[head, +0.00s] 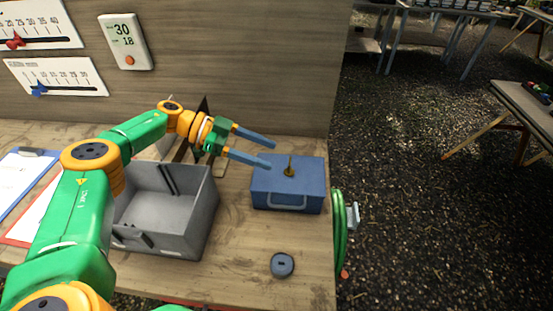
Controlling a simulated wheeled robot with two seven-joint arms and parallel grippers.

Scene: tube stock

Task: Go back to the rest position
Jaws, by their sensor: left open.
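My left arm comes in from the left, and its left gripper (270,152) is open with two blue-grey fingers pointing right. The space between the fingers looks empty. A grey open bin (196,228) stands below and left of the gripper, partly hidden by my arm. My right gripper is not in view.
A dark round disc (282,264) lies on the wooden bench (240,270). A green hose coil (339,232) hangs at the bench's right edge. A clipboard (22,175) lies at left. A wall panel with a digital display (126,41) rises behind. Gravel floor lies to the right.

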